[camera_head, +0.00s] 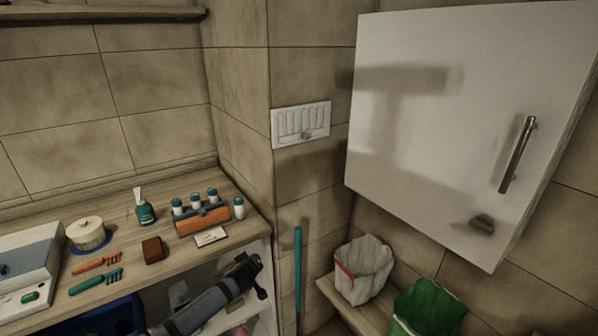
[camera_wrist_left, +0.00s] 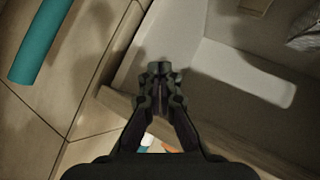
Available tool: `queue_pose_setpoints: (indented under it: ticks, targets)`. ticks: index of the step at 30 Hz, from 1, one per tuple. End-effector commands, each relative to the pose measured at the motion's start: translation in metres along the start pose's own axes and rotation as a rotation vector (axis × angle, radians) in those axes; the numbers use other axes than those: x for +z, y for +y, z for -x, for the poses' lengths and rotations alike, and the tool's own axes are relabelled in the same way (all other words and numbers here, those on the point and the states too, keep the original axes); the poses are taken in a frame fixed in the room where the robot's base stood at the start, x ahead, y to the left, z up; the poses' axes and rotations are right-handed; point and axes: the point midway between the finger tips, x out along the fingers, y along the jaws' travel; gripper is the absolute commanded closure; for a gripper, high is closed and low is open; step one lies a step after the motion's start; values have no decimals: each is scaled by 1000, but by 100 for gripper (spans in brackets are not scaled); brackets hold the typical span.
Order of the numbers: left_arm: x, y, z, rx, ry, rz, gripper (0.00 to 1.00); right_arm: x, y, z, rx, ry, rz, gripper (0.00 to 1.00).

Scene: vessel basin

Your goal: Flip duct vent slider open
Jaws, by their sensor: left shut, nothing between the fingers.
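The duct vent (camera_head: 290,123) is a small white rectangular plate with vertical slats, set on the tiled wall left of the white cabinet. A small grey slider knob (camera_head: 305,135) shows at its lower middle; I cannot tell from its look whether the slats are open. My left gripper (camera_head: 258,278) is below and left of the vent, well apart from it, in front of the white shelf under the counter. In the left wrist view my left gripper (camera_wrist_left: 160,72) is shut and empty, over a shelf edge. My right gripper is not in view.
The wooden counter (camera_head: 122,225) holds bottles, an orange caddy (camera_head: 203,219), brushes and a round tin. A teal pole (camera_head: 298,270) stands below the vent. A white bag (camera_head: 363,268) and green bag (camera_head: 428,308) sit right. The white cabinet (camera_head: 440,120) juts out beside the vent.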

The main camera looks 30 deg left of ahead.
Motion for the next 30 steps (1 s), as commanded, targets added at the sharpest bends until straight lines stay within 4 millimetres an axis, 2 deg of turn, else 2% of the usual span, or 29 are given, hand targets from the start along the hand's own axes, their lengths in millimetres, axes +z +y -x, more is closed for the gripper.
queue_pose_setpoints:
  ticks: [1,5,6,9,13,15,19,22,30]
  targets:
    - [-29,31,18,44,39,63,100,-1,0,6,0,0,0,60]
    - [-91,98,64,163,121,270,100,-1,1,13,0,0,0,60]
    - [-109,118,80,209,141,340,100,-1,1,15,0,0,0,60]
    - [-150,167,128,335,174,518,100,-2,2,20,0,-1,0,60]
    - [-183,215,188,488,174,718,100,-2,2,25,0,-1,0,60]
    - [-192,231,213,549,163,796,100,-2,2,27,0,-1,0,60]
    - [-201,247,240,616,142,883,100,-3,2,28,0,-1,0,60]
    - [-202,250,246,631,135,906,100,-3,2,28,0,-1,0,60]
    - [-202,250,245,630,134,908,100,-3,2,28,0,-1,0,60]
